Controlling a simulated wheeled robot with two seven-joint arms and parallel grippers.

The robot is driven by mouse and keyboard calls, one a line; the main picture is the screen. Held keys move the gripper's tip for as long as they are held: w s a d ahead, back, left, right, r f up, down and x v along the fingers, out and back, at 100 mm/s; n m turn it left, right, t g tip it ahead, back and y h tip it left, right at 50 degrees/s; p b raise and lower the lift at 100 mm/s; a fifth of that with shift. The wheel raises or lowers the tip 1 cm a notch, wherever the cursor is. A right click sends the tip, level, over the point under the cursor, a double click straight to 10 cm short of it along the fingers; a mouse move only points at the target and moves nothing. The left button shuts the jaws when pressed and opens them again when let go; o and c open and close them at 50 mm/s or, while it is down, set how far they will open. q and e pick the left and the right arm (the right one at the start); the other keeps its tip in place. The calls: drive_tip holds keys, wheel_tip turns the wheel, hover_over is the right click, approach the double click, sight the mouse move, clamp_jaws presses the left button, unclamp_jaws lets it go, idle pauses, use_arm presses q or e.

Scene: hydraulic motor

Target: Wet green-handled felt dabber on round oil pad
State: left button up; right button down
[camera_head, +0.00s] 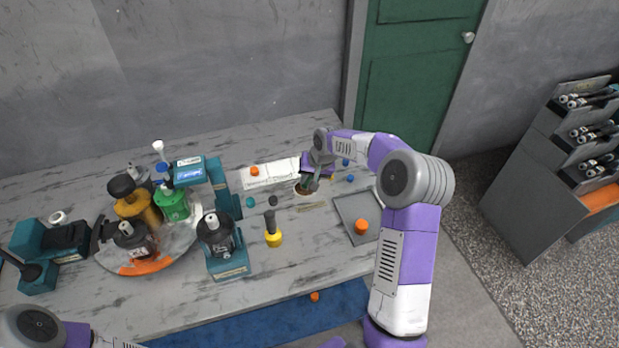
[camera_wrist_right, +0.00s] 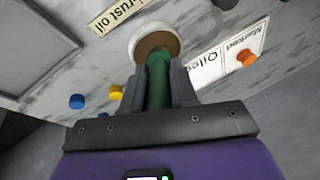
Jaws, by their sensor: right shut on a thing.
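My right gripper (camera_head: 311,180) is shut on the green-handled dabber, whose green handle (camera_wrist_right: 158,88) stands between the two fingers in the right wrist view. The round oil pad (camera_wrist_right: 155,41), brown with a pale rim, lies right beyond the dabber's far end. In the head view the pad (camera_head: 306,188) shows just under the gripper, partly covered. The felt tip is hidden, so I cannot tell whether it touches the pad. My left arm (camera_head: 42,330) enters at the bottom left; its gripper is out of the picture.
A label reading "rust oil" (camera_wrist_right: 118,14) lies beside the pad. A white marked sheet (camera_head: 270,174) carries an orange cap (camera_head: 255,171). A grey tray (camera_head: 346,208) with an orange piece is to the right. Blue caps (camera_head: 350,178) lie nearby. Bottles and a teal stand (camera_head: 230,266) fill the left.

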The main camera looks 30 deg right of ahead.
drive_tip(key=shift+r+p, duration=2.65)
drive_tip(key=shift+r, duration=0.9)
drive_tip(key=shift+f, duration=0.1)
